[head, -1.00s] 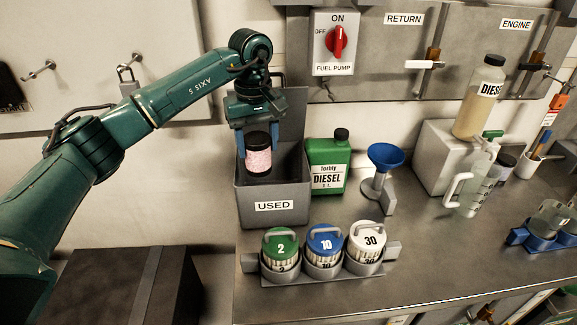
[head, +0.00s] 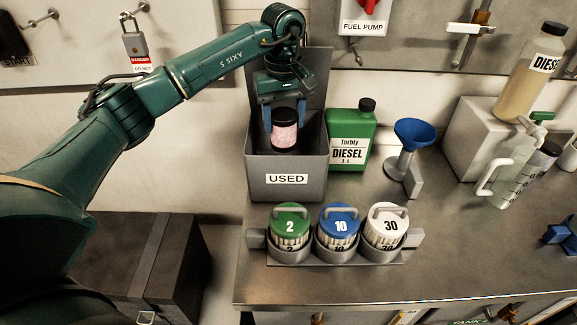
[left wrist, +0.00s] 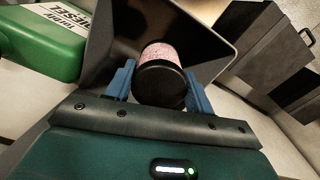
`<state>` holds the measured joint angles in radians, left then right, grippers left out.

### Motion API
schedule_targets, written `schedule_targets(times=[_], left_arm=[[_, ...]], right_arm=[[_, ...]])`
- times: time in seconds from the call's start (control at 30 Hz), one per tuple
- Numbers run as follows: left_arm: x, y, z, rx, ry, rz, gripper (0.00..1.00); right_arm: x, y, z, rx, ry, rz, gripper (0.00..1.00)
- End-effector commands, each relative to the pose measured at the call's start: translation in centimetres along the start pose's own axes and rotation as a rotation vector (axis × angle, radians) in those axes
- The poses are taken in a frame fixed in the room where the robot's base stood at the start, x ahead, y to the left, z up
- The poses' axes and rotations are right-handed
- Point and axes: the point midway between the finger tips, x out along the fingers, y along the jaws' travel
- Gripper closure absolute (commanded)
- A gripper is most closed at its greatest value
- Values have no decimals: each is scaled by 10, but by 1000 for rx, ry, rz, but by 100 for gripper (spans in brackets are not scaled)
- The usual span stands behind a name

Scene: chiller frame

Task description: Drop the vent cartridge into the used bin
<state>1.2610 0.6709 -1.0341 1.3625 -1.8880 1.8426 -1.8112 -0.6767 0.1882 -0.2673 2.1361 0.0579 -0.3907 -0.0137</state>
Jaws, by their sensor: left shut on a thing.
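The vent cartridge (head: 285,132) is a small cylinder with pinkish speckled contents and black ends. My left gripper (head: 284,120) is shut on it, with a blue finger on each side, and holds it upright at the mouth of the used bin. The used bin (head: 263,164) is a grey open box labelled USED with a raised back panel, standing on the bench. In the left wrist view the cartridge (left wrist: 162,74) shows between the blue fingers (left wrist: 160,82), with the bin's grey wall (left wrist: 205,48) around and beyond it. My right gripper is not in view.
A green diesel can (head: 350,140) stands just right of the bin, and a blue funnel (head: 417,134) beyond it. A rack (head: 350,257) with green, blue and white-topped canisters sits in front. A dark case (head: 135,265) stands lower left.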

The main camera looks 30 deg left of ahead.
Motion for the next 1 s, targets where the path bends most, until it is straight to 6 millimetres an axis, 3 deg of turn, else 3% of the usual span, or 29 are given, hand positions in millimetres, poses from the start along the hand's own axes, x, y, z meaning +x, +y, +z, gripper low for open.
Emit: schedule_targets(times=[0.27,0.3,0.57,0.83,1.0], left_arm=[[1,0,0,1,0,1,73],[1,0,0,1,1,1,44],[1,0,0,1,0,1,22],[0,0,0,1,0,0,21],[-18,1,0,0,2,3,21]], right_arm=[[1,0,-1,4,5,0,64],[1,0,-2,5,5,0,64],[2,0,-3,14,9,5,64],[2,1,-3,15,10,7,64],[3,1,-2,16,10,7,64]])
